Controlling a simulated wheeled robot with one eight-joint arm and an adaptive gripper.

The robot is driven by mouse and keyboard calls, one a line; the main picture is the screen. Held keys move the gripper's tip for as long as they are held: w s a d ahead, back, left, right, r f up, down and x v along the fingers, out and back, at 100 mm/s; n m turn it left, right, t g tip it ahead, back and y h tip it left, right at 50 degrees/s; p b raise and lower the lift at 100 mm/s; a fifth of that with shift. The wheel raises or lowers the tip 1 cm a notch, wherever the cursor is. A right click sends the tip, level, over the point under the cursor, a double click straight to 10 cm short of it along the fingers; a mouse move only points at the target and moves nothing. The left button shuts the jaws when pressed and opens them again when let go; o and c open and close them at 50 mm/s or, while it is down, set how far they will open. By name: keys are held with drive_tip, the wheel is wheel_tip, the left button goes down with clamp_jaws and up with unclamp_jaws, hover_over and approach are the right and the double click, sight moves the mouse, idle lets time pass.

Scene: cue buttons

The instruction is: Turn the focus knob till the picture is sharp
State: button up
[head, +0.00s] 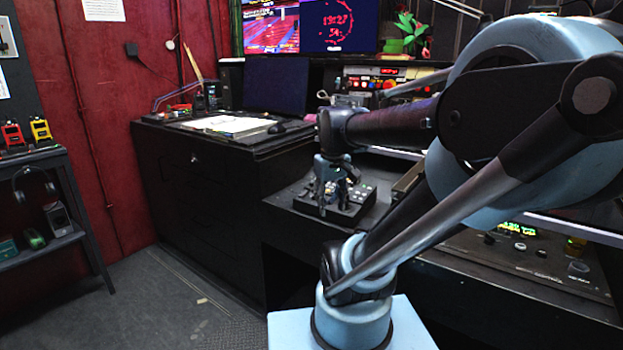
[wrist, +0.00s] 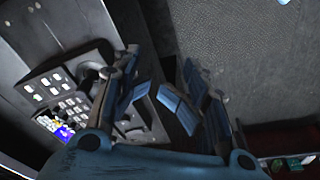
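A grey control panel (wrist: 42,86) with several pale buttons fills the left of the wrist view; it also shows in the head view (head: 352,211) on the desk. A dark round knob (wrist: 90,72) stands on it, partly behind my left finger; I cannot tell if it is the focus knob. A small coloured screen (wrist: 58,128) sits at the panel's lower left, too small to judge its sharpness. My gripper (wrist: 168,95) is open and empty, its fingers spread apart; in the head view it is at the panel (head: 333,187). Contact with the knob cannot be told.
Two lit monitors (head: 272,27) (head: 340,25) stand at the back. A black cabinet (head: 195,195) is left of the panel. A second console (head: 530,262) with knobs lies at the right. A shelf (head: 45,160) stands at far left. Floor (head: 190,300) is open between.

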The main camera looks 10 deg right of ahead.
drive_tip(key=w+r+n, duration=0.4)
drive_tip(key=w+r, duration=0.5)
drive_tip(key=w, duration=0.5)
drive_tip(key=n, duration=0.3)
approach(312, 182)
drive_tip(key=shift+g+h, duration=0.4)
drive_tip(key=f, duration=0.2)
drive_tip(key=w+f, duration=0.1)
drive_tip(key=f, duration=0.5)
drive_tip(key=shift+w+d+f, duration=0.1)
drive_tip(key=shift+w+f, duration=0.05)
drive_tip(key=shift+w, duration=0.25)
clamp_jaws()
